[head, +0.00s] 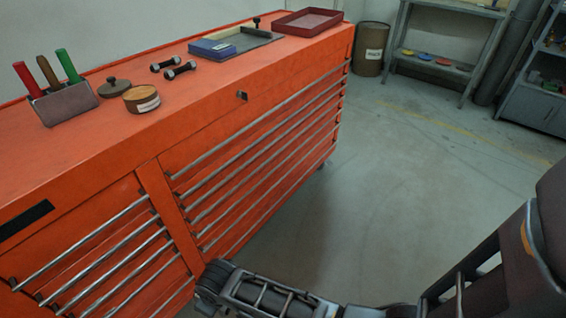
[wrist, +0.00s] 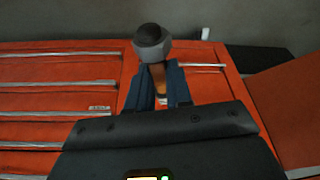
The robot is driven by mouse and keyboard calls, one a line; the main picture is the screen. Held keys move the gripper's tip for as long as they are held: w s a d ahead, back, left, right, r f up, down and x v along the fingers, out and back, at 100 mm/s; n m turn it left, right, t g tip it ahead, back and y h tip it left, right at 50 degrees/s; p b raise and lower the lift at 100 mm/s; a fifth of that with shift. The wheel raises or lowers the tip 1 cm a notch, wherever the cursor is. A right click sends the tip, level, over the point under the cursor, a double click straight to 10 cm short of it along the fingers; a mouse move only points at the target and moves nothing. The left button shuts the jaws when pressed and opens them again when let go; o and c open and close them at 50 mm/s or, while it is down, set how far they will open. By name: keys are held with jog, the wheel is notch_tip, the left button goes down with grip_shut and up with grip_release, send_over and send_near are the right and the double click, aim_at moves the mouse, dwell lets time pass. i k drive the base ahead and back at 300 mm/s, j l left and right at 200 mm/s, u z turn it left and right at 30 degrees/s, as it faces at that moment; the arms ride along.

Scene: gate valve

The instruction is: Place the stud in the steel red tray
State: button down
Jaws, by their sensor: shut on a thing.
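In the wrist view my gripper (wrist: 160,90) is shut on a stud-like piece (wrist: 152,45) with a grey collar, a dark rounded end and a brown shank between the fingers. I take it to be the stud; its lower part is hidden. It is in front of the orange cabinet's drawers. The dark red tray (head: 308,22) lies at the far end of the cabinet top in the head view and looks empty. My gripper does not show clearly in the head view.
On the orange cabinet (head: 110,120) are two dark dumbbell-shaped pieces (head: 172,66), a grey tray (head: 250,41) with a blue box (head: 212,48), a round brown tin (head: 142,98), a dark lid (head: 114,88) and a holder with handled tools (head: 65,104). Floor to the right is clear.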

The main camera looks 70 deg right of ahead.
aim_at(312, 23)
jog(key=l, duration=1.8)
jog(key=k+l, duration=0.1)
jog(key=l, duration=0.8)
jog(key=k+l, duration=0.1)
jog(key=l, duration=0.8)
